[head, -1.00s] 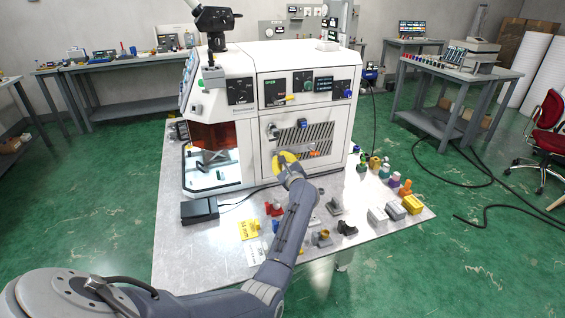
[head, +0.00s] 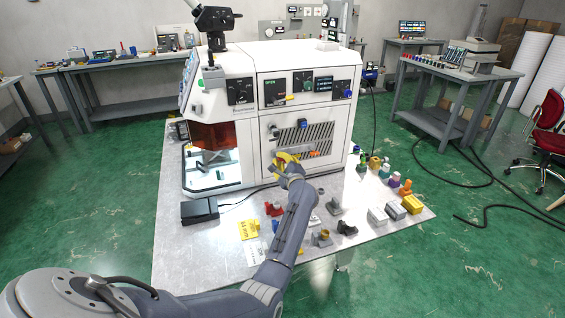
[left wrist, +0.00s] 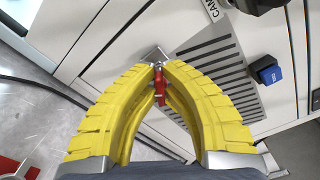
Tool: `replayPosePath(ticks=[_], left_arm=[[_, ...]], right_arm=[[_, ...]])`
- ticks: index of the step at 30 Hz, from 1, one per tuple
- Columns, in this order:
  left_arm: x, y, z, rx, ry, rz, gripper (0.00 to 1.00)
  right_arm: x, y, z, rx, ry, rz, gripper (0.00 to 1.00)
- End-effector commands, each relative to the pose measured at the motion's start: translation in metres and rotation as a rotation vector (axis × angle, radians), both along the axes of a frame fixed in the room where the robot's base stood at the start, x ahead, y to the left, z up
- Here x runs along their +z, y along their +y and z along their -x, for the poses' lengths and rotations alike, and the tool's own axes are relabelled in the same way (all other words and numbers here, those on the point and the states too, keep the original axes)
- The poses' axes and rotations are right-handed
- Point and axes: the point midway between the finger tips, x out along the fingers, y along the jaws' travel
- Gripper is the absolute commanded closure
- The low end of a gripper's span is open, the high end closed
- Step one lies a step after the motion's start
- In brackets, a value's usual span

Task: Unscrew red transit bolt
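The red transit bolt (left wrist: 160,88) shows in the left wrist view, in front of the white machine (left wrist: 130,55) near the lower corner of its slotted grille (left wrist: 205,70). My left gripper (left wrist: 162,66) has its two yellow fingers brought together at the tips around the bolt, with the red part between them. In the head view my left gripper (head: 286,160) is at the machine's front panel, below the grille (head: 291,138), and hides the bolt. Whether the bolt's thread is still in the panel cannot be seen. My right gripper is not in view.
A blue knob (head: 302,123) and an orange part (head: 314,153) sit on the front panel near the gripper. A dark cable runs from the box.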

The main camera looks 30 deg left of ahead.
Motion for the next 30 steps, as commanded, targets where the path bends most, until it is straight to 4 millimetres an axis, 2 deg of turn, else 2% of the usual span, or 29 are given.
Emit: replayPosePath(ticks=[1,10,20,21,26,27,30], left_arm=[[0.0077,-0.0002,-0.0019,-0.003,-0.022,0.001,1.0],[0.0069,0.0002,-0.0015,-0.004,-0.187,0.131,1.0],[0.0071,0.0004,-0.0015,-0.004,-0.212,0.151,1.0],[0.007,0.0004,-0.0014,-0.004,-0.212,0.151,0.88],[0.0044,0.0007,-0.0007,-0.002,-0.209,0.153,0.7],[0.0036,0.0007,-0.0005,-0.002,-0.207,0.154,0.67],[0.0024,0.0006,-0.0002,-0.001,-0.207,0.154,0.67]], right_arm=[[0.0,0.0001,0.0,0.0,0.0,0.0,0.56],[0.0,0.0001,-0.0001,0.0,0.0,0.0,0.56],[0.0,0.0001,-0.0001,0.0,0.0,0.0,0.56],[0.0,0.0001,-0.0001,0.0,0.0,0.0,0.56],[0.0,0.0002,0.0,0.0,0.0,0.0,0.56],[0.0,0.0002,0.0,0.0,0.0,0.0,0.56],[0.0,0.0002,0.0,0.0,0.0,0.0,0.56]])
